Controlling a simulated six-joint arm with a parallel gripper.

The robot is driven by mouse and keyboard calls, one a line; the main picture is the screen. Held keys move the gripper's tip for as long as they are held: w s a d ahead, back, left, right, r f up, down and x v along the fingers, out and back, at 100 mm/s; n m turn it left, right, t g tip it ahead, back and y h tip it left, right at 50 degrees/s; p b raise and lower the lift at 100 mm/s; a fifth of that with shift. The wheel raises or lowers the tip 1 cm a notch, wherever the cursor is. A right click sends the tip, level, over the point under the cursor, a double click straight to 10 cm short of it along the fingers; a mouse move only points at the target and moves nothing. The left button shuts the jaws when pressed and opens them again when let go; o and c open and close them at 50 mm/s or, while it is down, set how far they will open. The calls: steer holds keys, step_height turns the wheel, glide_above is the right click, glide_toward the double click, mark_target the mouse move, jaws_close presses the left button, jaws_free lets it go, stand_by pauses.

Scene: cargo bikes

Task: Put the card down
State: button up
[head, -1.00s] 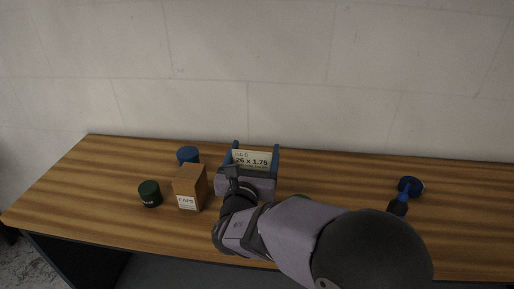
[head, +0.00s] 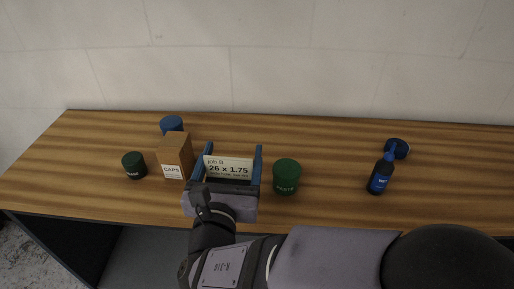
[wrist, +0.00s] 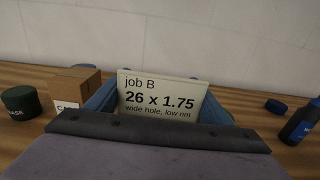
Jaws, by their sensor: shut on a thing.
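A cream card (head: 229,168) printed "job B, 26 x 1.75, wide hole, low rim" is between the two blue fingers of my gripper (head: 231,165). The gripper is shut on the card's sides. The card also shows in the wrist view (wrist: 161,97), upright and facing me, its lower edge hidden behind the dark bar of my gripper. It is above or near the front part of the wooden table (head: 330,210); I cannot tell whether it touches the wood.
Left of the gripper stand a cardboard box (head: 176,153) marked "CAPS", a dark green tub (head: 134,166) and a blue tub (head: 171,124). A green "PASTE" tub (head: 286,177) is close on the right. Farther right are a blue bottle (head: 380,177) and a dark blue round item (head: 397,149).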

steer(key=shift+w, duration=0.1)
steer(key=w+d+r+m+g+h+p, duration=0.35)
steer(key=w+d+m+h, duration=0.35)
steer(key=w+d+h, duration=0.4)
steer(key=w+d+m+g+h+p, duration=0.1)
steer(key=w+d+m+g+h, duration=0.25)
steer(key=d, duration=0.45)
steer(key=w+d+m+g+h+p, duration=0.1)
steer(key=w+d+m+g+h, duration=0.2)
steer(key=d, duration=0.6)
steer(key=shift+g+y, duration=0.6)
steer(key=shift+y, duration=0.15)
steer(key=shift+a+f+p, duration=0.15)
steer(key=shift+f+p, duration=0.05)
steer(key=shift+f, duration=2.4)
steer(key=shift+a+f+p, duration=0.15)
steer(key=shift+f, duration=2.4)
steer(key=shift+f, duration=0.2)
steer(key=o, duration=1)
steer(key=shift+o, duration=0.2)
steer(key=shift+r, duration=0.1)
